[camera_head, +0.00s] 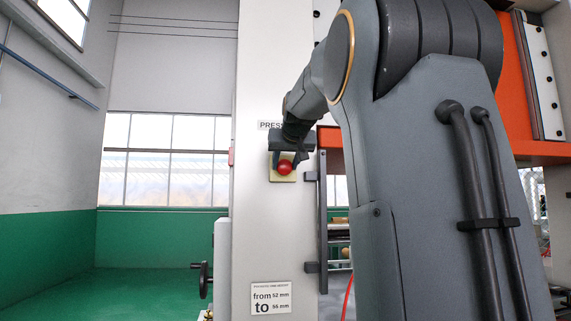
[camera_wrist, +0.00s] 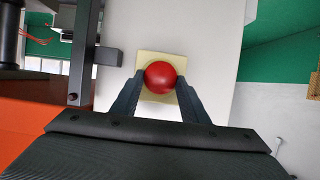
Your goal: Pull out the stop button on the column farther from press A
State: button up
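The red stop button (camera_head: 284,167) sits on a pale yellow square plate (camera_head: 283,177) on the light column (camera_head: 258,230). My gripper (camera_head: 289,158) is at the button, coming from above in the head view. In the wrist view the red button (camera_wrist: 160,77) lies between the two fingertips of my gripper (camera_wrist: 159,80), with the yellow plate (camera_wrist: 150,58) behind it. The fingers stand apart, one on each side, with a narrow gap seeming to show beside the button. Whether either finger touches it is hard to tell.
A "PRES..." label (camera_head: 269,125) above the button is partly hidden by my gripper, so its letter is unreadable. A dark vertical bar (camera_head: 322,220) with brackets stands right of the button. A handwheel (camera_head: 203,279) and a "from 52 mm to 56 mm" sign (camera_head: 271,298) are lower down.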

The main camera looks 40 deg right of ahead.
grip_shut()
jog(key=shift+s+a+f+b, duration=0.1)
jog(key=shift+s+a+b, duration=0.15)
jog(key=shift+s+b, duration=0.25)
jog(key=o, duration=0.9)
grip_release()
jog(key=shift+s, duration=0.1)
jog(key=shift+b+v, duration=0.9)
jog(key=shift+v, duration=3.05)
